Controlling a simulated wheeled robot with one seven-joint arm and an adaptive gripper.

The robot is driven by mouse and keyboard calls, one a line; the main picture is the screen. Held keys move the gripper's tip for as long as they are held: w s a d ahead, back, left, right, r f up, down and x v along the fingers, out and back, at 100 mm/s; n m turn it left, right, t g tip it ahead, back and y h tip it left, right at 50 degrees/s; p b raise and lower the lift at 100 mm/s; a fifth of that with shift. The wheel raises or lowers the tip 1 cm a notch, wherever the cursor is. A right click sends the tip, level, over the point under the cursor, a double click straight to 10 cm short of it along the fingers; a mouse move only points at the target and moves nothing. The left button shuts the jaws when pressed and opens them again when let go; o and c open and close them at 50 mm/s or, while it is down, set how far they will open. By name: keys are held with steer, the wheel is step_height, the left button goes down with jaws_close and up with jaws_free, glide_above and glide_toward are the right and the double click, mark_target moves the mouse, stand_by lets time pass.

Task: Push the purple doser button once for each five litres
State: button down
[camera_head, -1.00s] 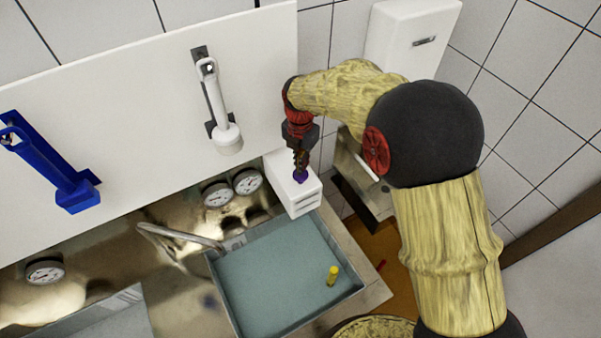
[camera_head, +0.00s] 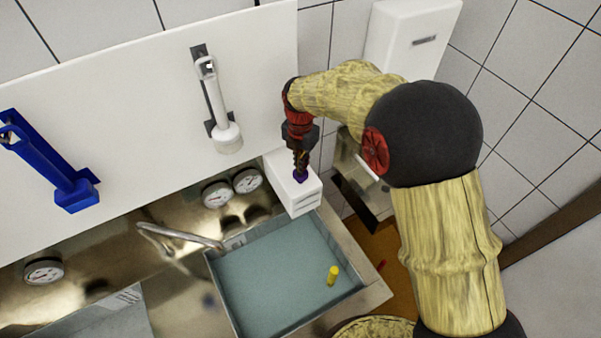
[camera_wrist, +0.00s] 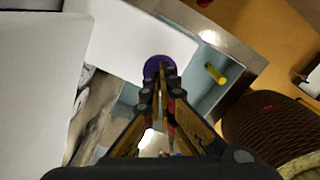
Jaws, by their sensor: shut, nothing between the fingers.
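The purple button (camera_head: 300,178) sits on top of a white doser box (camera_head: 300,200) at the back edge of the basin. My gripper (camera_head: 301,172) is shut and empty, pointing down, with its fingertips at the button. In the wrist view the fingertips (camera_wrist: 161,72) overlap the purple button (camera_wrist: 152,66), hiding part of it. I cannot tell whether the button is pressed down.
A basin (camera_head: 214,279) of blue-green liquid with a yellow floating cylinder (camera_head: 333,275) lies below the box. Gauges (camera_head: 247,181) and a bent metal pipe (camera_head: 180,236) are to the left. A white handle (camera_head: 215,100) and a blue one (camera_head: 50,170) hang on the white panel.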

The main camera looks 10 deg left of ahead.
steer(key=shift+s+f+b, duration=0.1)
steer(key=shift+f+b, duration=0.9)
steer(key=shift+f, duration=0.9)
steer(key=shift+r, duration=0.1)
steer(key=shift+r+p, duration=1.85)
steer(key=shift+r, duration=1.7)
steer(key=shift+w+f+b, duration=0.1)
steer(key=shift+w+b, duration=0.1)
steer(key=shift+b, duration=0.1)
